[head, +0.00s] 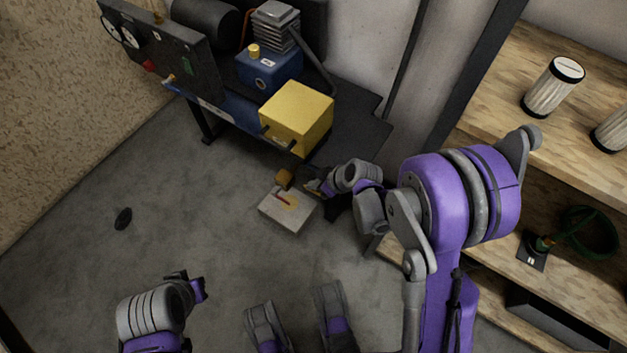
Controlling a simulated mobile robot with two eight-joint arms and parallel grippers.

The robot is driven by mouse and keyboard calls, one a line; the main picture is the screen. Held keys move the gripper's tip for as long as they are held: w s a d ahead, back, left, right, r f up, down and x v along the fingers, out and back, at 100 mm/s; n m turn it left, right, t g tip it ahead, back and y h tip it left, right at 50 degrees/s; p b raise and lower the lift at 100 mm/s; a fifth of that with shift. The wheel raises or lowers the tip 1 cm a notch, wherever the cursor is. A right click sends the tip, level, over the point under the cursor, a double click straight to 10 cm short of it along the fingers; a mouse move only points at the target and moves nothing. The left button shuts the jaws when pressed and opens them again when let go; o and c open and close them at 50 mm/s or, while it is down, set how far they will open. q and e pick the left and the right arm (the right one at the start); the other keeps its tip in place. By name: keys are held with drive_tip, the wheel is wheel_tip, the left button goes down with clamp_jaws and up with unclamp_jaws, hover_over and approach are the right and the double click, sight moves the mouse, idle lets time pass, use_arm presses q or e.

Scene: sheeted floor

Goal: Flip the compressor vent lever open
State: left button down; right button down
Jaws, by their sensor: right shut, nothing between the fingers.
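The compressor (270,72) stands against the wall at the top, with a finned grey head, a blue block and a yellow box (297,112). A small pale grey box (287,210) sits below it, with a yellow patch and a thin red bar (283,199) on top. The bar looks like a lever, but I cannot tell whether it is the vent lever. An orange-brown piece (284,178) shows at the box's back edge. My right gripper (313,187) is shut and empty, close to the box's upper right. My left gripper (190,283) is low at the left, away from everything; its jaw opening is unclear.
A dark gauge panel (160,50) with a red knob stands upper left. Wooden shelves (485,130) at right hold white ribbed cylinders (553,86) and a coiled green hose (590,232). A small dark disc (123,218) lies on the grey floor, which is mostly clear at left.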

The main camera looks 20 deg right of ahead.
drive_tip(key=shift+w+a+f+g+h, duration=0.15)
drive_tip(key=shift+f+g+h, duration=0.1)
drive_tip(key=shift+g+h, duration=0.3)
idle(0.4)
drive_tip(key=shift+w+a+f+g+h, duration=0.2)
drive_tip(key=shift+f+g+h, duration=0.3)
drive_tip(key=shift+g, duration=0.35)
drive_tip(key=shift+w+f+g+h, duration=0.2)
drive_tip(key=shift+f+g+h, duration=0.3)
drive_tip(key=shift+g+h, duration=0.45)
drive_tip(key=shift+f+b, duration=0.2)
drive_tip(key=shift+b, duration=0.2)
drive_tip(key=shift+f, duration=0.1)
wheel_tip(320, 180, up, 11)
drive_tip(key=p, duration=0.2)
drive_tip(key=shift+s+d+p, duration=0.3)
drive_tip(key=shift+s+p, duration=0.1)
drive_tip(key=shift+s, duration=0.05)
